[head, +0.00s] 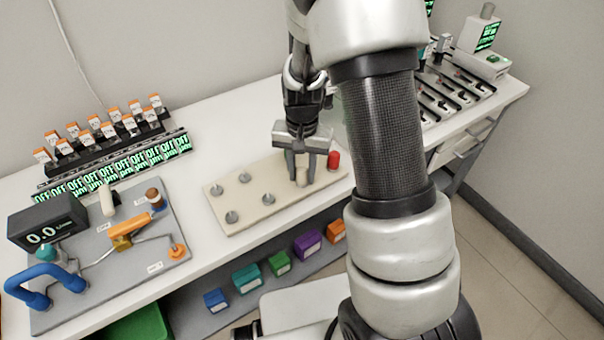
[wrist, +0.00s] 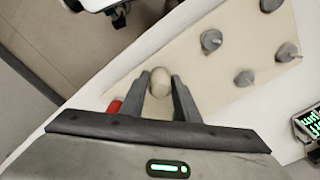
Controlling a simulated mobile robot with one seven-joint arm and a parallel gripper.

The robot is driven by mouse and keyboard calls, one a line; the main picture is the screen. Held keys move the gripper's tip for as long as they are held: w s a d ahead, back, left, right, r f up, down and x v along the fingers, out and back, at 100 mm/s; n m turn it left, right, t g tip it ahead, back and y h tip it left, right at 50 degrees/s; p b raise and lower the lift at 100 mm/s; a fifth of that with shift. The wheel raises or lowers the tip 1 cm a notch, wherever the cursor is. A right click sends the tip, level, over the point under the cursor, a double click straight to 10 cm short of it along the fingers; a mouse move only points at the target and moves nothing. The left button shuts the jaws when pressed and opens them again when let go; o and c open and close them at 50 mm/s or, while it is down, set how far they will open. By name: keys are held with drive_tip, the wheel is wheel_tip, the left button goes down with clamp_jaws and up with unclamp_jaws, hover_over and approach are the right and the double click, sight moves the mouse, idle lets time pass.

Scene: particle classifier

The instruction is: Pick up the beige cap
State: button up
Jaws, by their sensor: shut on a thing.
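The beige cap (wrist: 160,84) is between the two fingers of my gripper (wrist: 161,92) in the wrist view, with a finger against each side. In the head view the beige cap (head: 302,176) shows low between the fingertips of my gripper (head: 302,170), over the right part of a beige board (head: 262,212). My gripper points down and is shut on the cap. I cannot tell whether the cap still touches the board.
A red cap (head: 333,160) stands close to the right of my gripper. Several grey pegs (head: 232,216) stand on the board. A grey panel (head: 80,308) with a blue handle, orange valve and display lies left. Rows of orange-topped vials (head: 110,130) stand behind.

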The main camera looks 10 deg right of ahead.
sight(302, 169)
drive_tip(key=shift+r, duration=0.1)
wheel_tip(302, 169, up, 10)
drive_tip(key=shift+f+p, duration=0.1)
drive_tip(key=shift+p, duration=0.6)
drive_tip(key=shift+r+p, duration=1.85)
drive_tip(key=shift+r, duration=0.5)
drive_tip(key=shift+r+p, duration=1.2)
drive_tip(key=shift+r, duration=0.3)
